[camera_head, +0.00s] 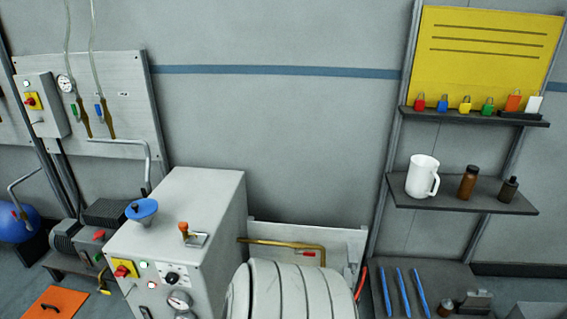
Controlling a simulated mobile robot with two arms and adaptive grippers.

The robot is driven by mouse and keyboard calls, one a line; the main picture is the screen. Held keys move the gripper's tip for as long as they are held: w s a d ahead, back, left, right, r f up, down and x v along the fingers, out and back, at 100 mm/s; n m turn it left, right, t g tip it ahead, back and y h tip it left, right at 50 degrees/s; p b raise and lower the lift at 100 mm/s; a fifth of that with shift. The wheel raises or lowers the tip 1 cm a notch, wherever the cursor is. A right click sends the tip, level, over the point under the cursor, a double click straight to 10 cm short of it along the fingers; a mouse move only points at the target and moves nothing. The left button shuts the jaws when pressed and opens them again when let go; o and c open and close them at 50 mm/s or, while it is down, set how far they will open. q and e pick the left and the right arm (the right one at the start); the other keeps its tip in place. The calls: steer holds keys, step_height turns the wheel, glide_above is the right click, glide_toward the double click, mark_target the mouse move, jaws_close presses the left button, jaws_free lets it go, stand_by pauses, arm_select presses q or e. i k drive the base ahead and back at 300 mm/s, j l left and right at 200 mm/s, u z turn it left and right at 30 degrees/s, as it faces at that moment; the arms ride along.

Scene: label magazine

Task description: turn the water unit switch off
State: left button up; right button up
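A grey cabinet (195,215) stands on the floor left of centre. A red rotary switch on a yellow plate (124,270) is on its front, beside small lamps, a black knob (172,278) and a round gauge (179,300). A second red-and-yellow switch (33,101) is on a grey wall box (44,107) at the upper left. No readable label tells which one belongs to the water unit, and the switch positions are too small to read. Neither of my grippers shows in this view.
A blue handwheel (142,209) and an orange-topped lever (184,229) sit on the cabinet. A large pale ribbed drum (292,292) stands to its right. A motor (68,239) and a blue tank (16,222) are at left. Shelves with padlocks (465,104) and a white jug (421,177) are at right.

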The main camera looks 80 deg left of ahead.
mark_target(122, 272)
steer(key=u, duration=3.55)
